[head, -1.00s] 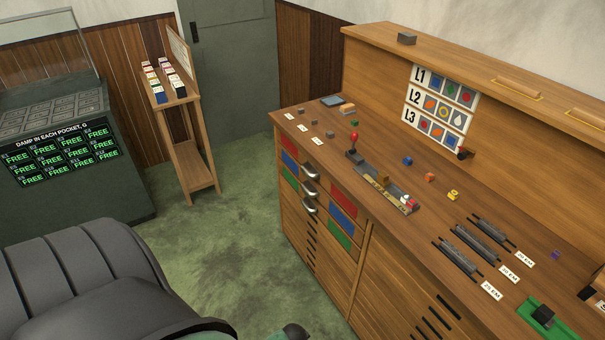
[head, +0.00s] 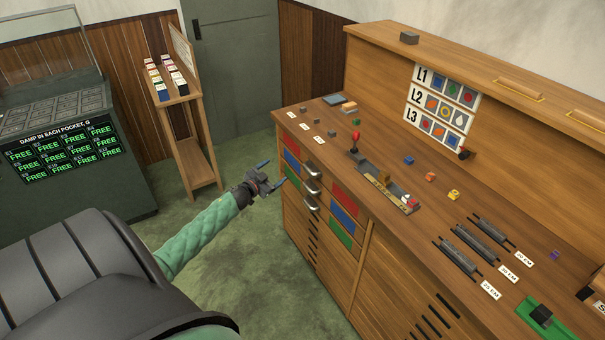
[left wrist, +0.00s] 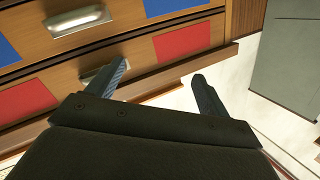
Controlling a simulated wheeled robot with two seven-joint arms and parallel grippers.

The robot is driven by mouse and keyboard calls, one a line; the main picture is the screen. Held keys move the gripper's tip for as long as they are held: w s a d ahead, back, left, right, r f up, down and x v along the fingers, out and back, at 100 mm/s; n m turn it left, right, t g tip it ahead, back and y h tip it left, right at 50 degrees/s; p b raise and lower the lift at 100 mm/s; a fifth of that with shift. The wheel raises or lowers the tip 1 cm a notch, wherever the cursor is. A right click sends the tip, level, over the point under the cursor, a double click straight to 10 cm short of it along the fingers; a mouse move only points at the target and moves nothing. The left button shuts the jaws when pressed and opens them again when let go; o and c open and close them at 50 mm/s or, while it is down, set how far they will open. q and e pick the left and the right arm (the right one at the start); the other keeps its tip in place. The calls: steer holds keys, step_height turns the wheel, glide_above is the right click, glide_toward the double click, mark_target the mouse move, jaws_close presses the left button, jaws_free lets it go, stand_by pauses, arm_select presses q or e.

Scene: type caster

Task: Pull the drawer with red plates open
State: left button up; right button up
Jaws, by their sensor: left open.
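The drawer with red plates is the top one of a stack in the wooden cabinet, with a red plate (head: 345,198) on each side of its silver handle (head: 313,169). The drawer is shut. In the left wrist view its red plates (left wrist: 182,42) show, and its handle (left wrist: 103,73) is partly covered by one finger. My left gripper (head: 272,174) is open and empty, in front of the cabinet and left of the handles, apart from them in the head view. It also shows in the left wrist view (left wrist: 159,70). My right gripper is out of view.
Drawers with blue plates (head: 342,216) and green plates (head: 340,236) sit below. A wooden stand (head: 197,145) is at back left. Green floor (head: 290,270) is free before the cabinet.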

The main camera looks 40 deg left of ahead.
mark_target(307, 171)
arm_select(q)
steer(key=w+d+h, duration=0.1)
steer(key=d+h, duration=0.1)
steer(key=d, duration=0.1)
steer(key=w+d+r+h+p, duration=0.1)
steer(key=w+d+h, duration=0.1)
steer(key=d, duration=0.1)
steer(key=w+d+h+p, duration=0.1)
steer(key=w+d+h, duration=0.1)
steer(key=d, duration=0.1)
steer(key=shift+d+r+n+h, duration=0.1)
steer(key=shift+r+n+h, duration=0.05)
steer(key=shift+n+h, duration=0.25)
steer(key=shift+w+d+p, duration=0.25)
steer(key=shift+w+p, duration=0.15)
steer(key=shift+w, duration=0.25)
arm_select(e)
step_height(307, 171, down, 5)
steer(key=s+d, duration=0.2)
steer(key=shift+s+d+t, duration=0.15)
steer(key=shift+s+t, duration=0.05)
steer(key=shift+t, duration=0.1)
